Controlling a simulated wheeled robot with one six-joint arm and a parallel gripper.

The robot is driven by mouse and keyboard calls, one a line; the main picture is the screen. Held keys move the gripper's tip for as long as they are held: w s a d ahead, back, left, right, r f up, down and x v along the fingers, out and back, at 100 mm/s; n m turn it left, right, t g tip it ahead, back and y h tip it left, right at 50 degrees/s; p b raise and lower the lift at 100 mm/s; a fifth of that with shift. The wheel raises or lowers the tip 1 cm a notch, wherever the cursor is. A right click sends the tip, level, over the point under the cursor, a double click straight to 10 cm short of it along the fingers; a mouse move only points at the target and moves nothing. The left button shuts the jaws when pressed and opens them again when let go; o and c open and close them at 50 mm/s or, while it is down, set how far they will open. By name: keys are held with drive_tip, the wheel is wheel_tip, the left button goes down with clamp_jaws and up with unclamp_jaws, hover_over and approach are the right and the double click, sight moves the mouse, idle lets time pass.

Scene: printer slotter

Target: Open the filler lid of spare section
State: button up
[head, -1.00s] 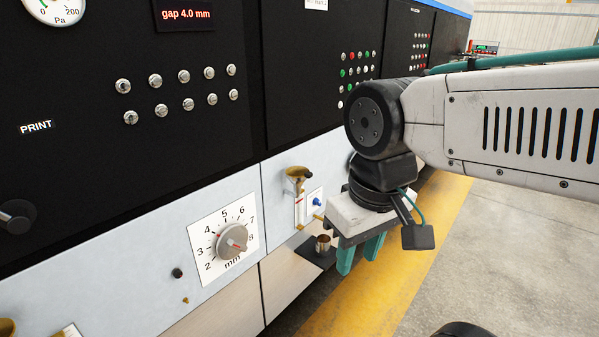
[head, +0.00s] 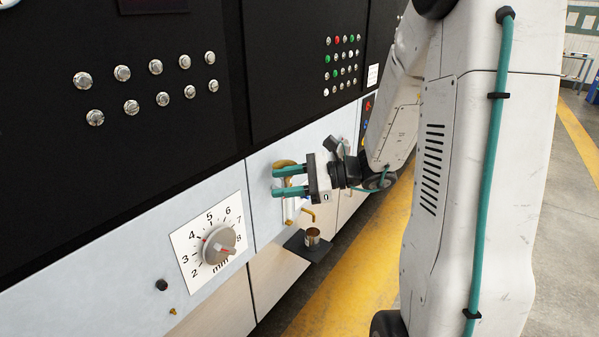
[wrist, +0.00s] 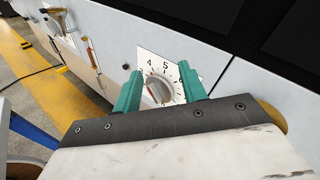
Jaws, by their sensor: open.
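A brass filler with its round lid (head: 284,164) is on the pale panel, right of the mm dial, partly hidden behind my gripper. I cannot tell whether its lid is open, and no label reading "spare" is legible. My gripper (head: 276,182) is open and empty, its teal fingers pointing left in front of this filler. In the wrist view the fingers (wrist: 160,70) frame the dial beyond. A brass edge (wrist: 270,115) shows at the right behind the gripper body.
The mm dial (head: 219,245) protrudes from the panel left of my gripper. A metal cup (head: 312,236) stands on a dark shelf (head: 305,250) below, with a brass spout (head: 308,212) above it. Black panels with buttons rise above.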

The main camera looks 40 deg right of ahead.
drive_tip(key=w+d+f+m+t+h, duration=0.25)
drive_tip(key=d+f+m+t, duration=0.2)
drive_tip(key=d, duration=0.35)
drive_tip(key=w+d+f+m+t+h, duration=0.1)
drive_tip(key=d+f+m+t+h, duration=0.25)
drive_tip(key=d+m, duration=0.35)
drive_tip(key=d+x, duration=0.1)
drive_tip(key=x, duration=0.6)
drive_tip(key=shift+w+r+n+h, duration=0.2)
drive_tip(key=shift+w+n+h, duration=0.15)
drive_tip(key=shift+w+h, duration=0.1)
clamp_jaws()
